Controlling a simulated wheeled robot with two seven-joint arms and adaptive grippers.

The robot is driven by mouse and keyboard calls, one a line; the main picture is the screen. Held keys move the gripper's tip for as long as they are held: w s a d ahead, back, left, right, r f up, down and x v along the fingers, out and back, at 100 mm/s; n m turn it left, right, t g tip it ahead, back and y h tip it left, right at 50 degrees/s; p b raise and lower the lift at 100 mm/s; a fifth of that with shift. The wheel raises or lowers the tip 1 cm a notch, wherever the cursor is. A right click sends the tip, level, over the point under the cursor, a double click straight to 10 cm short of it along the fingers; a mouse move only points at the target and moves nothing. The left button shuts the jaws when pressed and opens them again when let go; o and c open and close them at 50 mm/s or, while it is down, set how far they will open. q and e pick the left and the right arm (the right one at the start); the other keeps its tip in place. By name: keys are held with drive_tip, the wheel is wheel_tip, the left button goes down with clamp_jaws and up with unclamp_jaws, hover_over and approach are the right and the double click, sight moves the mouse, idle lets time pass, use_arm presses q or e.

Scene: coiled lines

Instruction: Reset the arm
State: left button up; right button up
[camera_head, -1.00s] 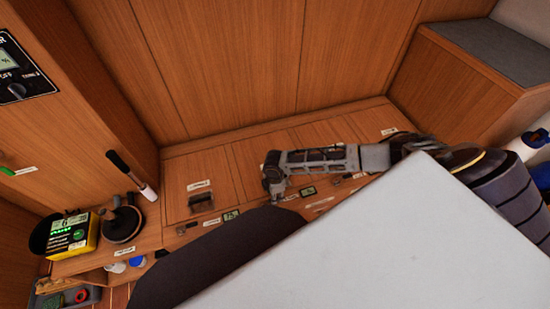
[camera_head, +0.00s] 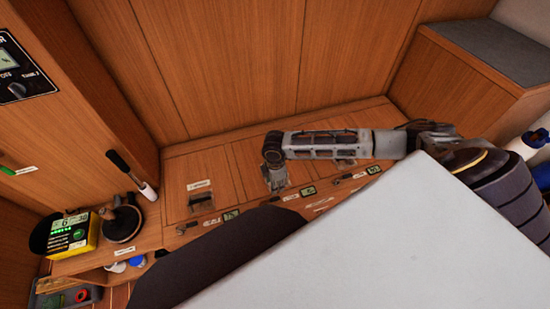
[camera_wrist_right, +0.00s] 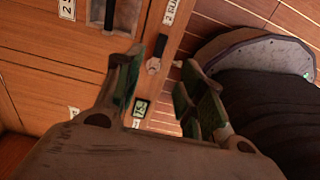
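My right arm reaches in from the right in the head view, and its gripper (camera_head: 273,172) hangs at the left end of the arm, above the wooden bench top (camera_head: 217,166). In the right wrist view the two green-padded fingers (camera_wrist_right: 164,95) stand apart with nothing held between them. Whether the fingertips touch the bench cannot be told. My left gripper is not in view.
Small latches (camera_head: 201,199) and labels line the bench's front edge below my right gripper. A yellow meter (camera_head: 78,235), a dark round base (camera_head: 121,224) and a black-and-white handled tool (camera_head: 132,175) stand at the left. A grey-topped wooden box (camera_head: 487,45) stands at the right.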

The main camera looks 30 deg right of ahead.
drive_tip(key=shift+a, duration=0.1)
idle(0.4)
drive_tip(key=a+f+m+t+y, duration=0.2)
drive_tip(key=a+f+m, duration=0.35)
drive_tip(key=a, duration=0.65)
use_arm(q)
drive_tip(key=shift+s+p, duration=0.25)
drive_tip(key=shift+p, duration=0.55)
use_arm(e)
drive_tip(key=s+d+f+m, duration=0.3)
drive_tip(key=s+f+m, duration=0.1)
drive_tip(key=s+f, duration=0.2)
drive_tip(key=s+d+f+m+h, duration=0.1)
drive_tip(key=s+d+f+m, duration=0.2)
drive_tip(key=s+f, duration=0.3)
drive_tip(key=shift+s+d+f+m, duration=0.15)
drive_tip(key=shift+s+d+m, duration=0.15)
drive_tip(key=shift+s, duration=0.55)
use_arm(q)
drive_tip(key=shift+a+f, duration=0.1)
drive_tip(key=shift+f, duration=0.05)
use_arm(e)
drive_tip(key=shift+s, duration=0.1)
